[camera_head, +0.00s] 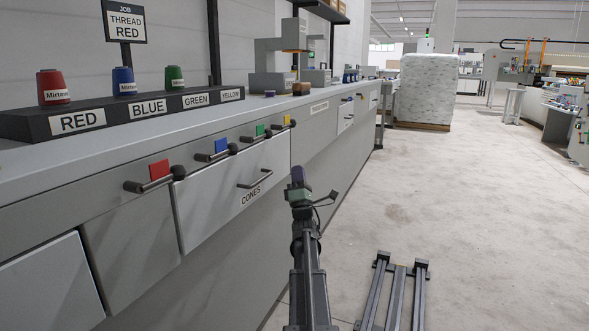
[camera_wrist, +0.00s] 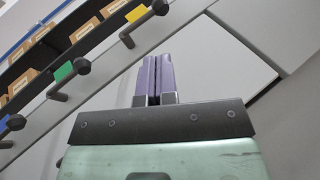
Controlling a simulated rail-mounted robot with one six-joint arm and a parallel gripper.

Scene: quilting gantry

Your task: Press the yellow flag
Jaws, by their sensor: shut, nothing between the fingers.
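The yellow flag (camera_head: 287,119) is a small square on the front of the long grey counter, last in a row after the red flag (camera_head: 159,169), blue flag (camera_head: 221,145) and green flag (camera_head: 260,130). Each flag sits by a dark lever with a round knob. In the wrist view the yellow flag (camera_wrist: 136,14) is at the upper left, beside its lever (camera_wrist: 143,24). My gripper (camera_head: 298,172) is in front of the counter, apart from the flags. In the wrist view its purple fingers (camera_wrist: 153,80) are together and empty, right of and below the yellow flag.
The CONES drawer (camera_head: 235,189) with a bar handle (camera_head: 255,179) is under the levers. A black rack (camera_head: 120,112) holds red, blue and green thread cones on the counter. A sign (camera_head: 125,21) reads JOB THREAD RED. The floor (camera_head: 450,200) to the right is mostly clear.

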